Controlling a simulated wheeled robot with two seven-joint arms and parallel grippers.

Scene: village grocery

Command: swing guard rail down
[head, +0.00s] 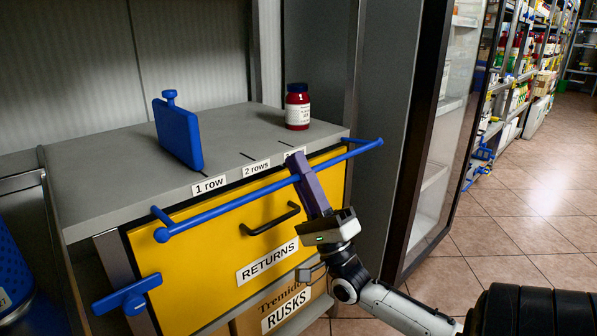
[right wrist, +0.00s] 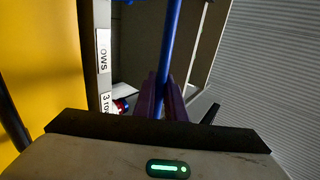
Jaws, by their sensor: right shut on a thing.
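The guard rail (head: 225,207) is a long blue bar across the front of the grey shelf, at about the height of the shelf edge and above the yellow RETURNS drawer (head: 180,265). Its left end has a short bent arm; its right end reaches past the shelf corner. My right gripper (head: 299,165), with purple fingers, is shut on the rail right of its middle. In the right wrist view the rail (right wrist: 171,45) runs between the purple fingers (right wrist: 165,95). My left gripper is not in view.
A blue upright divider (head: 179,134) and a red jar with a blue lid (head: 298,108) stand on the shelf. A black handle (head: 270,220) sticks out of the drawer. A blue T-shaped part (head: 127,295) is at lower left. A glass-doored cabinet (head: 428,150) stands at right.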

